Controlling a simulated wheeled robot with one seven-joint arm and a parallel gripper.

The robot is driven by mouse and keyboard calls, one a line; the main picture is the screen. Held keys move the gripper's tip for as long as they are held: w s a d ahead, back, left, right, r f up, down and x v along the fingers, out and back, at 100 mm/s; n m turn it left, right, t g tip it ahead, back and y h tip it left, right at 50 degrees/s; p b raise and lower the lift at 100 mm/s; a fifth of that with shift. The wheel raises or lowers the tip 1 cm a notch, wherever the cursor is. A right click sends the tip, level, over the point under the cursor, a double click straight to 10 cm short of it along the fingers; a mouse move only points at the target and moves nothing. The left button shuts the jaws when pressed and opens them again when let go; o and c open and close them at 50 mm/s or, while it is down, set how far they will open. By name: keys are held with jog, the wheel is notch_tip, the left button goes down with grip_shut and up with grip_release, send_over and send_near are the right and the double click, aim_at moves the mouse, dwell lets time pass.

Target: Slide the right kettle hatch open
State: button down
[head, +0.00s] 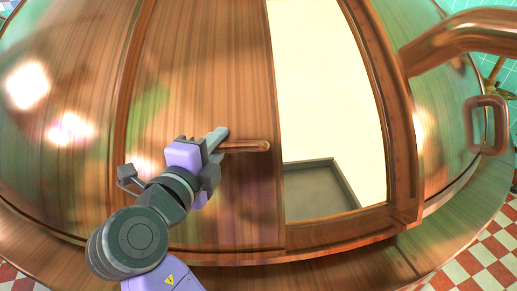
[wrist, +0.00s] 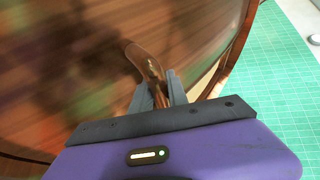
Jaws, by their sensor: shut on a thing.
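The copper kettle's hatch panel (head: 200,75) is slid to the left in the head view, leaving a tall pale opening (head: 328,90) to its right. A bar handle (head: 247,146) sticks out on the panel near its right edge. My gripper (head: 217,142) is at the handle's left end and shut on it. In the wrist view, the fingers of my gripper (wrist: 158,92) close around the handle (wrist: 145,62), whose rounded end shows beyond them.
A grey-rimmed recess (head: 320,185) shows low inside the opening. A copper frame (head: 375,75) borders the opening on the right. A curved copper pipe (head: 465,32) and a loop handle (head: 487,125) stand out farther right. Checkered floor (head: 480,255) is free at lower right.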

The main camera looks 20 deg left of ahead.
jog(key=s+a, duration=0.2)
jog(key=a, duration=0.1)
jog(key=shift+s+a+f+b, duration=0.2)
jog(key=shift+f+b, duration=0.1)
jog(key=shift+f, duration=0.1)
jog(key=shift+s+a+r+h, duration=0.1)
jog(key=shift+s+a+h, duration=0.15)
jog(key=shift+h, duration=0.05)
jog(key=c, duration=1.3)
grip_release()
jog(key=shift+r, duration=0.1)
jog(key=shift+c, duration=0.2)
jog(key=shift+o, duration=0.2)
jog(key=shift+d+r, duration=0.15)
jog(key=shift+r, duration=0.1)
